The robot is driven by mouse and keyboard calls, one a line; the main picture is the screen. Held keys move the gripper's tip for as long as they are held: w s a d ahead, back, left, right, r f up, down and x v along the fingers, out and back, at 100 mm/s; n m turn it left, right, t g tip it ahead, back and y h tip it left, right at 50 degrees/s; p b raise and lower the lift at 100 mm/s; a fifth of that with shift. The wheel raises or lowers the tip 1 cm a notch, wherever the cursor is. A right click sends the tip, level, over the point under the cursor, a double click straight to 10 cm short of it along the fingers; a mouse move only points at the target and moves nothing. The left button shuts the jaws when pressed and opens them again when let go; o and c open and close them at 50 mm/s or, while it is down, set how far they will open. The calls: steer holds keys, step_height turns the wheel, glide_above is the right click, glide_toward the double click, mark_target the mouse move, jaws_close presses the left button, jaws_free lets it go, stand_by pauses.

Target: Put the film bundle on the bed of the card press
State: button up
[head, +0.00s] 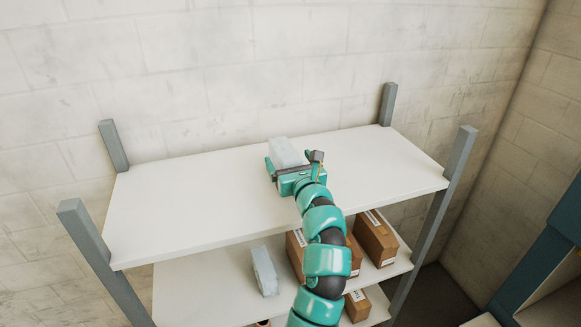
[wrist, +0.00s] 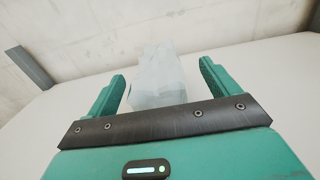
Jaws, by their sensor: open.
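A pale blue-white wrapped bundle (head: 285,152), which looks like the film bundle, rests on the top shelf of the rack. It also shows in the wrist view (wrist: 157,78), between the fingers. My gripper (head: 291,161) is open at the near side of this bundle, with a finger on either side. In the wrist view my gripper (wrist: 162,82) shows a gap between each finger and the bundle. A second, similar pale bundle (head: 265,270) stands on the shelf below. I see no card press in either view.
The white top shelf (head: 190,205) is otherwise clear. Grey posts (head: 457,155) rise at its corners, and a block wall (head: 210,70) stands behind. Brown boxes (head: 376,238) sit on the lower shelf (head: 205,290). A blue-framed unit (head: 540,265) stands at the right.

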steer(key=shift+w+a, duration=0.1)
steer(key=shift+w, duration=0.5)
steer(key=shift+w+a, duration=0.1)
steer(key=shift+w, duration=0.2)
steer(key=shift+a, duration=0.15)
steer(key=shift+s+r, duration=0.1)
steer(key=shift+s, duration=0.05)
steer(key=shift+c, duration=0.2)
steer(key=c, duration=1.4)
